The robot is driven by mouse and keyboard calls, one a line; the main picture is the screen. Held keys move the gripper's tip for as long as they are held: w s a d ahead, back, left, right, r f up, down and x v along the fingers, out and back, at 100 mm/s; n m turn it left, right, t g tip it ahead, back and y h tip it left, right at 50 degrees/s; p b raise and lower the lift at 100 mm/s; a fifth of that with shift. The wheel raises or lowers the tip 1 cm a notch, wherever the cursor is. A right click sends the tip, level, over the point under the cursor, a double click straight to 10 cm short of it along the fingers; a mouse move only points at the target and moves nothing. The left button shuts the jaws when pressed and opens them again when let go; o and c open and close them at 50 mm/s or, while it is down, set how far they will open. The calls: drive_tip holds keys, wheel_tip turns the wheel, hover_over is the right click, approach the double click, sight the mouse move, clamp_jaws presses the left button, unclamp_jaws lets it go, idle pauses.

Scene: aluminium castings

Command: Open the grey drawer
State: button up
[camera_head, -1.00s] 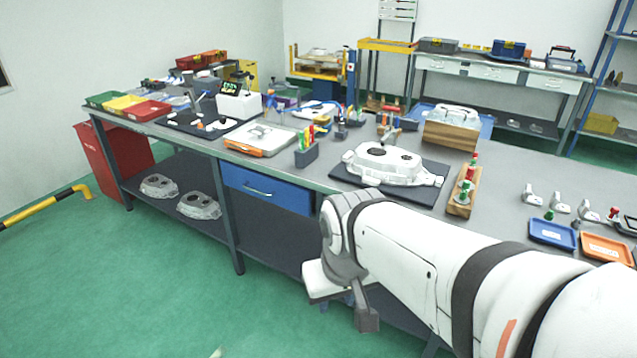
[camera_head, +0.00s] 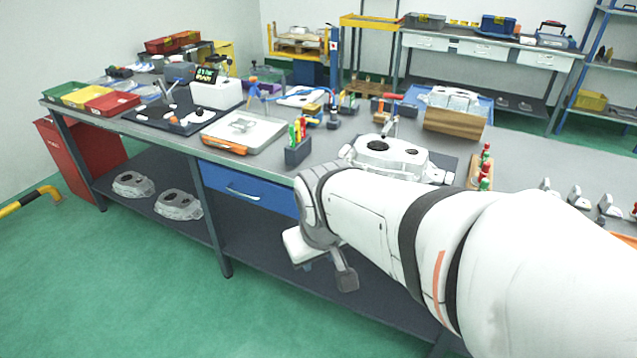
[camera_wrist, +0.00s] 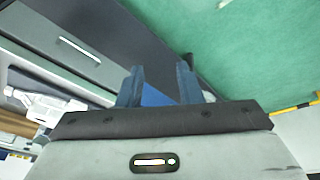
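A grey drawer front (camera_wrist: 60,32) with a pale bar handle (camera_wrist: 78,50) shows at the upper left of the wrist view, and it looks shut. My gripper (camera_wrist: 158,84) is open, its two dark blue fingers apart with nothing held between them. The grey drawer is to the left of the fingers in that view, not touching them. In the head view my arm covers the part of the bench front right of the blue drawer (camera_head: 228,180), and no grey drawer shows there. The gripper's fingers are hard to make out in the head view.
The workbench top (camera_head: 335,150) carries a white casting (camera_head: 385,155), a tool holder (camera_head: 297,150) and trays. Castings (camera_head: 178,204) lie on its lower shelf. A back bench has pale drawers (camera_head: 482,50). The green floor (camera_head: 130,290) is clear at the left front.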

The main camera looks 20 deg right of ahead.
drive_tip(key=w+d+f+n+t+h+b, duration=0.2)
drive_tip(key=w+d+f+n+t+b, duration=0.3)
drive_tip(key=d+f+b, duration=0.6)
drive_tip(key=w+d+f+n+t+h+b, duration=0.1)
drive_tip(key=w+d+f+n+t+b, duration=0.35)
drive_tip(key=w+d+f+b, duration=0.65)
drive_tip(key=s+d+f+n+t+y+b, duration=0.3)
drive_tip(key=s+d+f+n, duration=0.1)
drive_tip(key=s+d+n, duration=0.15)
drive_tip(key=w, duration=0.2)
drive_tip(key=w+b, duration=0.1)
drive_tip(key=w, duration=0.4)
drive_tip(key=shift+a+f, duration=0.1)
drive_tip(key=shift+f, duration=0.15)
clamp_jaws()
